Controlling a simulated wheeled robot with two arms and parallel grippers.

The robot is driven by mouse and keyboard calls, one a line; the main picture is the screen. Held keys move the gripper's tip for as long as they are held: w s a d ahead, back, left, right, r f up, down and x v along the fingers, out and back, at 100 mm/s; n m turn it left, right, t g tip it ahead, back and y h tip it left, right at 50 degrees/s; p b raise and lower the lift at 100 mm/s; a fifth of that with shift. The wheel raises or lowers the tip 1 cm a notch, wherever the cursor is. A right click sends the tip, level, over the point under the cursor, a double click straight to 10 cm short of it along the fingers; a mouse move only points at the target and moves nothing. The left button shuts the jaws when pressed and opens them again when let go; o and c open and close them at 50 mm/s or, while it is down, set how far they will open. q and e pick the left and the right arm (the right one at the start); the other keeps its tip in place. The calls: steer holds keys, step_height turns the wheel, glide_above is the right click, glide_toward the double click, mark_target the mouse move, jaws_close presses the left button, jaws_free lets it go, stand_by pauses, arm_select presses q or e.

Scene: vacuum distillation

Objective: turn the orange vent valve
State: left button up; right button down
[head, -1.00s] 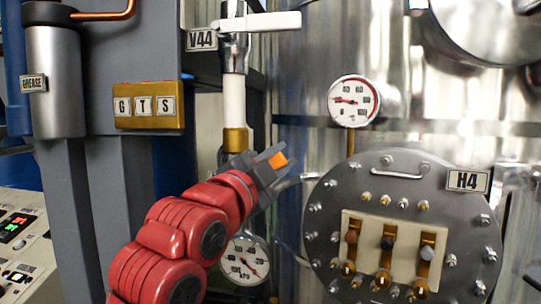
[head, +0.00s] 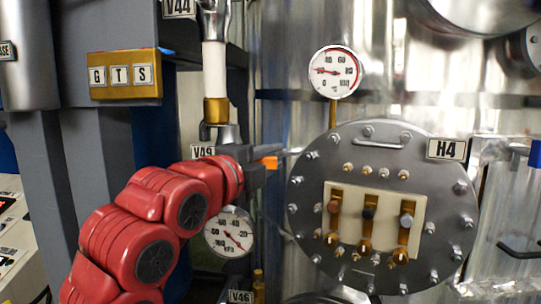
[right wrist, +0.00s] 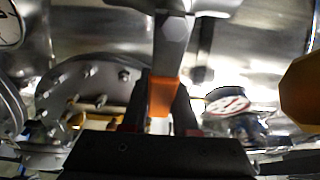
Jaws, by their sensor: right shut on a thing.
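The orange vent valve's handle shows as a small orange piece (head: 268,162) at the tips of my right gripper (head: 264,166), just left of the round H4 flange. In the right wrist view, an orange block (right wrist: 161,95) on a grey lever sits between the two dark fingers of my right gripper (right wrist: 160,108), which is shut on it. The gripper points level to the right in the head view. The valve's body is mostly hidden behind the gripper and red wrist. My left gripper is not in view.
The H4 flange (head: 310,225) with several small levers stands close to the right. A dial gauge (head: 229,233) hangs just below the gripper. A white pipe with a brass fitting (head: 216,110) and the V49 label (head: 203,151) are above left. Another gauge (head: 335,72) is above right.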

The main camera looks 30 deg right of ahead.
steer(key=shift+f, duration=0.2)
steer(key=c, duration=0.7)
jaws_free()
steer(key=shift+r, duration=0.1)
steer(key=shift+s+a, duration=0.15)
steer(key=shift+a, duration=0.15)
steer(key=b+v, duration=0.3)
steer(key=v, duration=1.4)
steer(key=shift+d, duration=0.1)
